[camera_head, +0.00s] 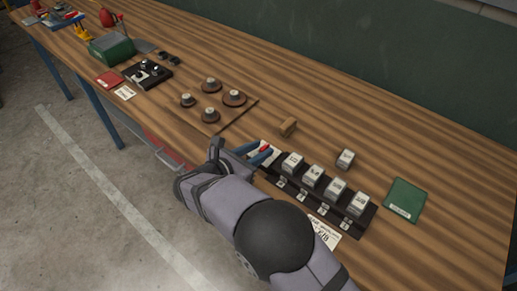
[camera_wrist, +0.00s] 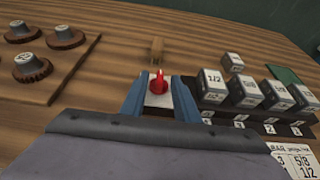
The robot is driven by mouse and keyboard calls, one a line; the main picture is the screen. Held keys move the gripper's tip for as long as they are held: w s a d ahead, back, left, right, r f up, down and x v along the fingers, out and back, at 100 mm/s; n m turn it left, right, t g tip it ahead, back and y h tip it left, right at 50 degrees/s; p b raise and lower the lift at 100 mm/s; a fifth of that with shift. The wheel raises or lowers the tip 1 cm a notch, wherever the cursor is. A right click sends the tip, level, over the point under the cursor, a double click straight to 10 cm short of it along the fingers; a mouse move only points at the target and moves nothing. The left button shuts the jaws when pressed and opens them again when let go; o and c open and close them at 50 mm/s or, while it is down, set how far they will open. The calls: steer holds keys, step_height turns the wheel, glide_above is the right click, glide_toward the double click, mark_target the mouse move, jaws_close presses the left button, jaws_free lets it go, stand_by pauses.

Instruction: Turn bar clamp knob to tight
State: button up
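A red knob (camera_wrist: 158,84) on a pale plate (camera_wrist: 158,100) sits on the workbench. In the wrist view its narrow tip appears to point away from me. The knob also shows in the head view (camera_head: 265,148), partly hidden by my gripper. I cannot read any label or tight mark by it. My gripper (camera_wrist: 157,90) has two blue fingers, one on each side of the knob, with visible gaps between them and it. It is open and holds nothing. Its blue fingers also show in the head view (camera_head: 256,153).
A black rack (camera_wrist: 240,107) with several numbered blocks stands close to the right finger. A wooden block (camera_wrist: 157,50) lies beyond the knob. A board (camera_head: 213,122) with several round knobs lies to the left. A green booklet (camera_head: 405,199) lies at right.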

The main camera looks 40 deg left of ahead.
steer(key=shift+c, duration=0.7)
jaws_close()
steer(key=shift+a+m+h, duration=0.15)
steer(key=shift+m+h, duration=0.15)
steer(key=shift+h, duration=0.1)
steer(key=shift+w+a+r+m+h+b, duration=0.1)
steer(key=shift+a+m+h+b, duration=0.05)
steer(key=shift+m+h, duration=0.4)
steer(key=shift+a+m+h+b, duration=0.1)
steer(key=shift+m+h+b, duration=0.05)
steer(key=shift+m+h, duration=0.4)
steer(key=shift+h, duration=0.3)
steer(key=shift+o, duration=0.7)
jaws_free()
